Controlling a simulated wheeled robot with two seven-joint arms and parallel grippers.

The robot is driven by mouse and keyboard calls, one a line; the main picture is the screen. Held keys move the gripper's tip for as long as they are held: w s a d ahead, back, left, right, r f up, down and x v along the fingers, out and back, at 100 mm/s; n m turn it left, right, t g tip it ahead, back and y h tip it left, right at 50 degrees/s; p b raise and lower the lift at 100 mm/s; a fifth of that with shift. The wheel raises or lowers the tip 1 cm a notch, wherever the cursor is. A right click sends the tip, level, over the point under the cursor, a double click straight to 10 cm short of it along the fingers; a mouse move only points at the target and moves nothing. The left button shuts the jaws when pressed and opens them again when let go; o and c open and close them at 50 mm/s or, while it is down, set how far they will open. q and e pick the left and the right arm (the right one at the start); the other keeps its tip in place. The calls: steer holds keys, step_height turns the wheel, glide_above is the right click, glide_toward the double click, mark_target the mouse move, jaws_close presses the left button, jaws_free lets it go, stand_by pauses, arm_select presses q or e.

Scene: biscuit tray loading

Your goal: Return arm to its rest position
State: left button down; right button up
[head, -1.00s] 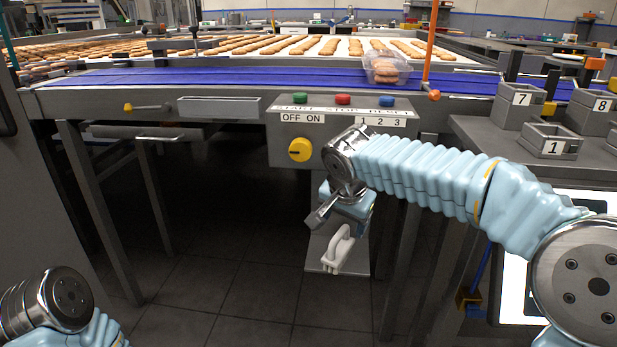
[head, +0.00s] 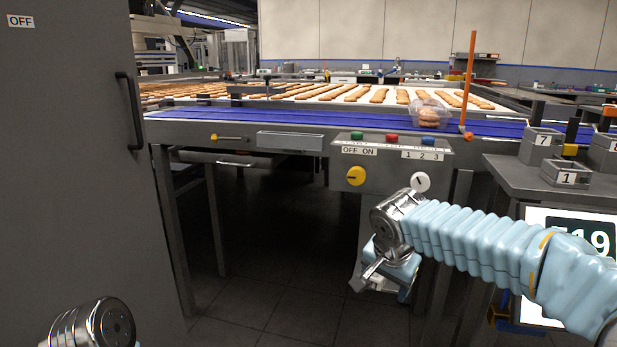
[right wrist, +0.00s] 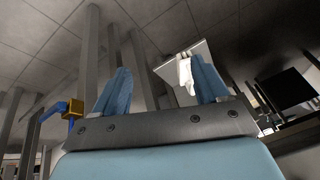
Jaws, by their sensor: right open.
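My right arm (head: 480,238) reaches in from the right in its pale blue sleeve. My right gripper (head: 372,280) hangs low in front of the conveyor's control box. In the right wrist view its two blue fingers (right wrist: 160,88) stand wide apart with nothing between them. A white handle on a pale panel (right wrist: 186,72) shows beyond the right finger, apart from it. On the left, only a metal joint of my left arm (head: 92,325) shows at the bottom edge; the left gripper is out of view.
The control box (head: 437,170) has green, red and blue buttons and a yellow knob (head: 356,176). A clear tray with biscuits (head: 429,115) sits on the blue belt (head: 300,122). Numbered bins (head: 566,174) stand at right. A grey cabinet (head: 70,200) stands at left. Floor below is open.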

steer(key=s+a+f+n+g+y+p, duration=0.2)
steer(key=f, duration=0.8)
steer(key=s+a+f+n+g+y+p, duration=0.1)
steer(key=s+a+f+n+p, duration=0.15)
steer(key=f, duration=0.85)
steer(key=s+f+n+g+y+p, duration=0.1)
steer(key=s+f+y+p, duration=0.1)
steer(key=s+f, duration=1.2)
steer(key=s+p, duration=0.1)
steer(key=s, duration=0.2)
steer(key=shift+s+d+f, duration=0.15)
steer(key=shift+s+d, duration=0.05)
steer(key=shift+s, duration=0.05)
